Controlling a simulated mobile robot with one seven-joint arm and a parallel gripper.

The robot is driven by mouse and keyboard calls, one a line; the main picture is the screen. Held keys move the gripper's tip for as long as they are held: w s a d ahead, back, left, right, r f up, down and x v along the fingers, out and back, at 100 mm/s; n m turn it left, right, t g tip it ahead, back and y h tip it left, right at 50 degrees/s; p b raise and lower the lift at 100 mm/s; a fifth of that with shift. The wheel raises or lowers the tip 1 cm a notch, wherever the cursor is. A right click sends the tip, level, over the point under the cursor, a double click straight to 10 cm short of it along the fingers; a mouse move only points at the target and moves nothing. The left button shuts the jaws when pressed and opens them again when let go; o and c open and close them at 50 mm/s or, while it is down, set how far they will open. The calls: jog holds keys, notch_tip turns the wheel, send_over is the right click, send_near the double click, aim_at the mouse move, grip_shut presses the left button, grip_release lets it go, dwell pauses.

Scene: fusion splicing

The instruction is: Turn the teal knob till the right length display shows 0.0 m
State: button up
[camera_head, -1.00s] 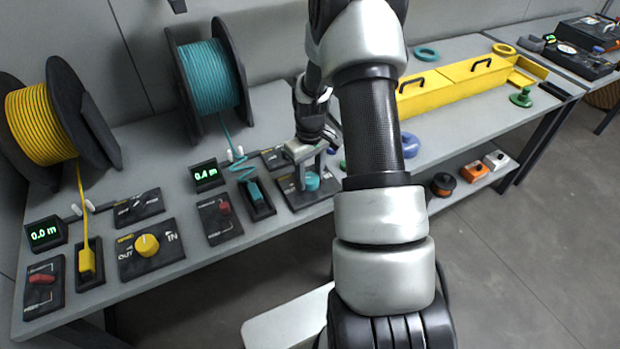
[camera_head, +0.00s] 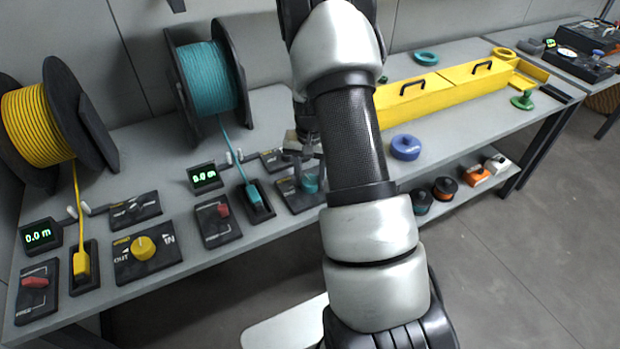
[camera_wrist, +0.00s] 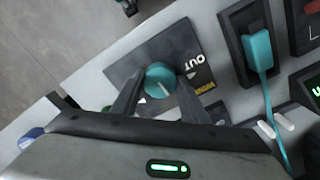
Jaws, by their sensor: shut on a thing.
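The teal knob (camera_wrist: 160,80) sits on a dark panel marked OUT in the wrist view, with a pale line on its face. It also shows in the head view (camera_head: 310,183), partly covered by my gripper. My gripper (camera_wrist: 158,88) is shut on the knob, one finger on each side. The right length display (camera_head: 204,176) appears to read 0.0 m in green digits, slightly blurred. Teal cable runs from the teal spool (camera_head: 208,78) down to a teal connector (camera_head: 254,193) in a dark holder, and the connector also shows in the wrist view (camera_wrist: 258,50).
The yellow knob (camera_head: 143,247) and the left display (camera_head: 38,236), reading 0.0 m, are on the left. A long yellow box (camera_head: 440,95) and a blue ring (camera_head: 405,147) lie to the right. My arm hides part of the bench.

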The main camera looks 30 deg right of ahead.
aim_at(310, 180)
jog(key=shift+m, duration=0.5)
jog(key=o, duration=1.1)
jog(key=shift+c, duration=0.2)
jog(key=shift+r, duration=0.1)
notch_tip(310, 180, up, 17)
jog(key=p, duration=0.1)
jog(key=shift+r+p, duration=0.15)
jog(key=shift+p, duration=0.15)
